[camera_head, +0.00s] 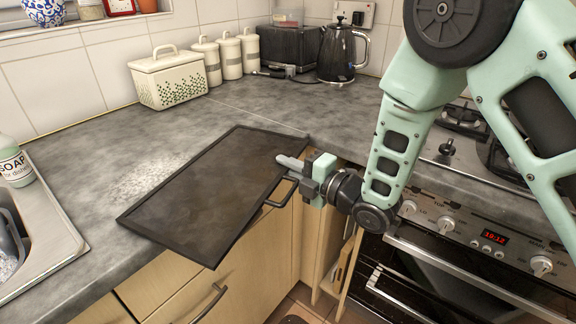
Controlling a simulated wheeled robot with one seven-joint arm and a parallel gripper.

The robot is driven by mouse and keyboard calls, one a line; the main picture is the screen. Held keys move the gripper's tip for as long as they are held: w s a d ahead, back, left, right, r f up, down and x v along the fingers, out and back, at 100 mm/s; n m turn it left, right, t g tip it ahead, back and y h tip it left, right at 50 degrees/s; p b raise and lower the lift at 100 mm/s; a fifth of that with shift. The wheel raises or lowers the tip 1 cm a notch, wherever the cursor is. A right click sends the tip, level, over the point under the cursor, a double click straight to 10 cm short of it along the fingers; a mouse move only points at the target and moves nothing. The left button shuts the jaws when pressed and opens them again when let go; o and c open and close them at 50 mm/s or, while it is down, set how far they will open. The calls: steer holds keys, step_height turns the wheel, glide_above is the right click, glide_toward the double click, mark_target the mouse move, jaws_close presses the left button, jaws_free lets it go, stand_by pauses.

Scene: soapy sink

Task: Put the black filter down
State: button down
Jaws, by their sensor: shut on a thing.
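The black filter (205,190) is a flat, dark rectangular panel with a raised rim and a wire handle at its right side. It lies over the grey worktop (95,160), and its front corner sticks out past the worktop's front edge. I cannot tell whether it rests fully on the surface or is slightly tilted. My gripper (290,170) is at the filter's right edge, shut on it near the handle. The far fingertip shows above the rim; the exact contact is partly hidden.
A sink (50,232) with a soap bottle (14,162) is at the left. A cream bread bin (168,78), canisters (228,58), a toaster (290,46) and a black kettle (338,52) stand at the back. The oven (450,250) is at the right. Worktop behind the filter is clear.

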steer(key=shift+f, duration=0.2)
steer(key=c, duration=1.5)
jaws_free()
steer(key=shift+c, duration=0.2)
steer(key=shift+r, duration=0.1)
steer(key=shift+r, duration=0.25)
steer(key=b+v, duration=0.2)
steer(key=v, duration=0.9)
steer(key=shift+s+d+f, duration=0.15)
steer(key=shift+s+d, duration=0.15)
